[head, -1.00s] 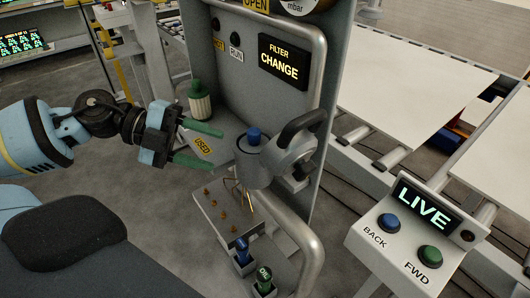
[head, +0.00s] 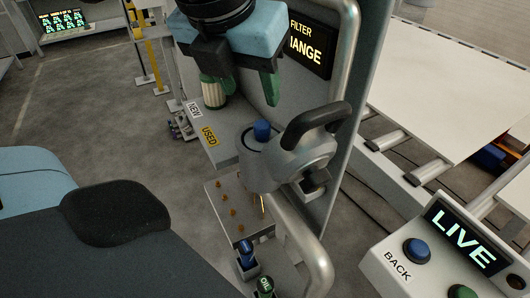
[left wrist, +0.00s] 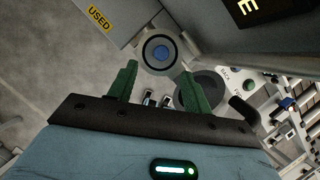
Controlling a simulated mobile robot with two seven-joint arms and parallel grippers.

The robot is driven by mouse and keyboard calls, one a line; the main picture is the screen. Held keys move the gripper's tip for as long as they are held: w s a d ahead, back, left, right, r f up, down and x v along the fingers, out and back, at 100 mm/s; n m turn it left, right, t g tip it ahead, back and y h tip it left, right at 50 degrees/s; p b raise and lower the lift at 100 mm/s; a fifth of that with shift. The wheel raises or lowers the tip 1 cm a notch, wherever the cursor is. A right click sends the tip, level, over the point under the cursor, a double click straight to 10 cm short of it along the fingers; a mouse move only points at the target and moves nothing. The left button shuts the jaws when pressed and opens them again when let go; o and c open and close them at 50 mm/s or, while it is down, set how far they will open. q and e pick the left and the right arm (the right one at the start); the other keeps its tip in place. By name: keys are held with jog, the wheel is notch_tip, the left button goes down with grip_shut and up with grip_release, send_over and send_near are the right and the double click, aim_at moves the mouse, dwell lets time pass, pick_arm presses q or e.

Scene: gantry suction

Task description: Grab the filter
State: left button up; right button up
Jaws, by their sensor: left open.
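A pale pleated filter (head: 214,94) stands on the grey shelf by the NEW label, its green top partly hidden behind one finger of my left gripper. My left gripper (head: 242,92) is open and empty, pointing down above and behind the housing in the head view. In the left wrist view the open green fingers (left wrist: 157,82) straddle the line to the blue cap (left wrist: 161,53), which lies beyond the fingertips inside its ring. My right gripper is out of view.
A grey panel with a FILTER CHANGE display (head: 308,45) rises behind the housing, edged by a metal tube rail (head: 345,60). The USED label (head: 209,135) marks a bare shelf spot. A LIVE button box (head: 460,235) and conveyor stand at right.

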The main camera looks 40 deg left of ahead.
aim_at(261, 125)
pick_arm(q)
jog(key=shift+d+p+x, duration=0.1)
jog(key=shift+p+x, duration=0.05)
jog(key=shift+x, duration=1.8)
jog(key=shift+d+p+x, duration=0.15)
jog(key=shift+x, duration=1.8)
jog(key=shift+s+f, duration=0.1)
jog(key=shift+s, duration=0.05)
jog(key=shift+c, duration=0.2)
grip_shut()
